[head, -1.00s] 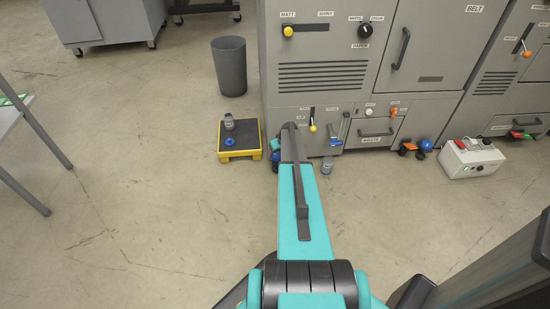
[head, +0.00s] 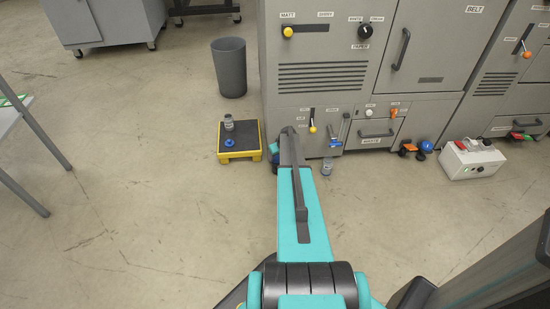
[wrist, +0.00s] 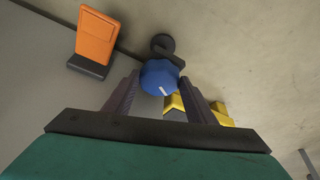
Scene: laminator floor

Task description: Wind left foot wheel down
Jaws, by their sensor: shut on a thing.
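The blue foot wheel (wrist: 158,78) with a white mark shows in the wrist view, between the two dark fingers of my gripper (wrist: 160,92). My gripper is shut on it. A dark round foot (wrist: 163,44) shows just beyond the wheel. An orange pedal (wrist: 97,35) on a dark base is on the machine to the left of the wheel in the wrist view. In the head view my arm covers the gripper and most of the left foot of the grey machine (head: 320,75). Another blue foot wheel (head: 426,146) is at the machine's right foot, beside an orange pedal (head: 407,147).
A yellow-edged platform (head: 240,155) with a grey jar (head: 228,121) and a blue item (head: 230,143) stands left of my arm. A small grey jar (head: 327,166) stands on the floor right of it. A bin (head: 230,68) is behind. Open floor lies to the left.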

